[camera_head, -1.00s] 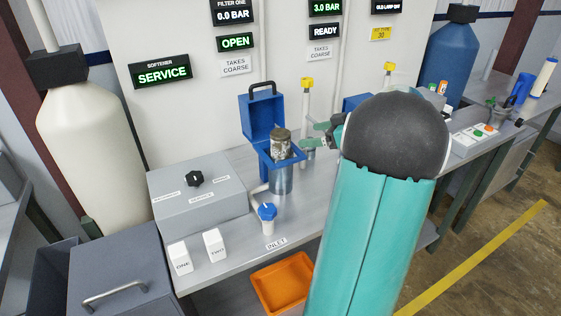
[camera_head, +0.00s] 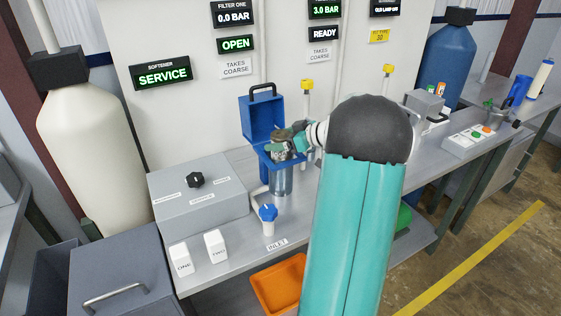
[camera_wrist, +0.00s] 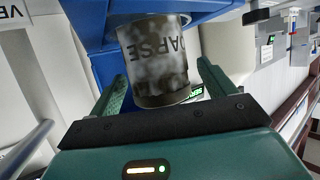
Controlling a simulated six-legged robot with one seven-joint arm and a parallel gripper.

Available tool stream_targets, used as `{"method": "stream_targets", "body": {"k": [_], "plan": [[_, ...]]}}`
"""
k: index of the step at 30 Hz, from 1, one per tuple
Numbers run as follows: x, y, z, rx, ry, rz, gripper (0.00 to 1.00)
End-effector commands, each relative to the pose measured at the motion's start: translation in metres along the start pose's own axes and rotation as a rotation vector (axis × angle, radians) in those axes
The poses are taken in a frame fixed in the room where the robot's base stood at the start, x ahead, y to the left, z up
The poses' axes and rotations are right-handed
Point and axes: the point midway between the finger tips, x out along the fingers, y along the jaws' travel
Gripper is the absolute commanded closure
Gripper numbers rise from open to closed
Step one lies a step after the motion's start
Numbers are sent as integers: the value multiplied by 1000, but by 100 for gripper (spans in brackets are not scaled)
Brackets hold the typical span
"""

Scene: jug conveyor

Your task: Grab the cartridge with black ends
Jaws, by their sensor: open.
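A stained grey cylindrical cartridge (camera_wrist: 155,62) with dark lettering that seems to read "COARSE" stands in the open blue filter housing (camera_head: 261,118) in the head view. Its end colours are hard to tell through the grime. My gripper (camera_head: 287,139) is at the cartridge's exposed upper part, coming from the right and hiding most of it there. In the wrist view my gripper (camera_wrist: 163,80) is open, with one green finger on each side of the cartridge. I cannot tell whether either finger touches it.
A grey box with a knob (camera_head: 197,190), a blue-capped valve (camera_head: 268,217) and two white blocks (camera_head: 215,245) stand left and front of the housing. The filter one panel (camera_head: 236,43) shows OPEN. An orange tray (camera_head: 277,285) sits below.

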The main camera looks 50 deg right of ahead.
Motion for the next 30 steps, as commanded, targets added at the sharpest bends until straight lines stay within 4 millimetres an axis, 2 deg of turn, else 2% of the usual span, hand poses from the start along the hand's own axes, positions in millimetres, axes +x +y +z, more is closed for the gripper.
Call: {"method": "stream_targets", "body": {"k": [3,10,11,20,30], "plan": [[15,0,0,1,0,0,17],[17,0,0,1,0,1,17],[17,0,0,1,0,1,21],[17,0,0,1,0,1,80],[15,0,-3,0,1,2,81]]}}
